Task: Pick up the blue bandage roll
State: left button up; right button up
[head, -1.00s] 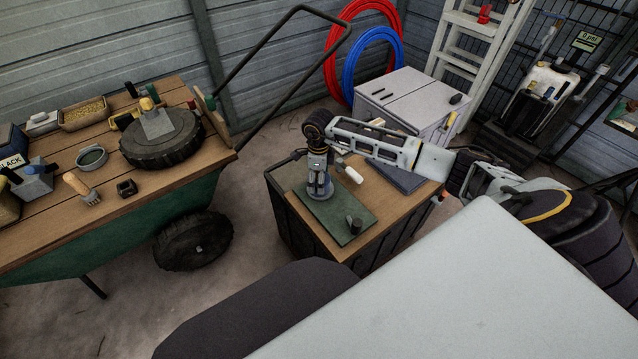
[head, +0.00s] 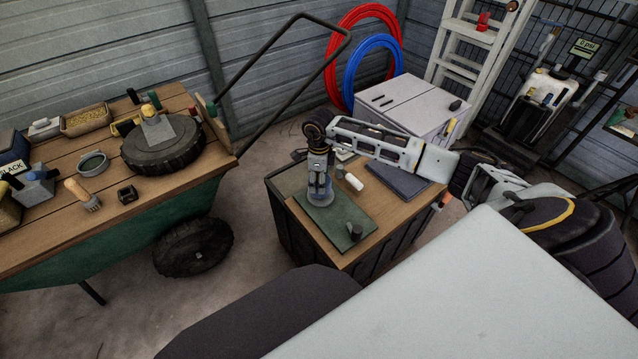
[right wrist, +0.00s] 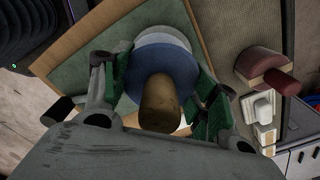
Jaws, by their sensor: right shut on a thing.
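The blue bandage roll (right wrist: 166,72) shows in the right wrist view as a blue disc. A brown upright post or core (right wrist: 160,104) stands at its middle, and a pale white disc (right wrist: 163,36) shows beyond it. My right gripper (right wrist: 158,82) is shut on the roll, with a green pad against each side. In the head view my right gripper (head: 320,190) points down over the green mat (head: 340,225). A grey-blue round edge (head: 320,202) shows at its fingertips, just at the mat; I cannot tell whether it is clear of it. My left gripper is out of view.
The mat lies on a wooden-topped dark box (head: 385,230). A white cylinder (head: 354,182) and a small dark cylinder (head: 355,231) stand or lie near the gripper. A loaded wheelbarrow (head: 130,215) is at left; a white cabinet (head: 410,100) is behind.

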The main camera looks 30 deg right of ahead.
notch_tip(320, 180, up, 6)
jog(key=shift+r+p, duration=0.1)
jog(key=shift+p, duration=0.2)
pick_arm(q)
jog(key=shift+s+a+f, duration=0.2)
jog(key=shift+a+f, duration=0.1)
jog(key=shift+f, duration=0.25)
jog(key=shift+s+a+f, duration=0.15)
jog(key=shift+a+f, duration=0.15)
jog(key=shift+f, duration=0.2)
pick_arm(e)
jog(key=shift+r, duration=0.65)
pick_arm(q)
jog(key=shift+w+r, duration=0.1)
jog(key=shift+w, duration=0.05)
pick_arm(e)
jog(key=o, duration=0.5)
jog(key=c, duration=0.9)
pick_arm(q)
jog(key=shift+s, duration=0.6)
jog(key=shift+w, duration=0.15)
pick_arm(e)
jog(key=shift+w+r, duration=0.1)
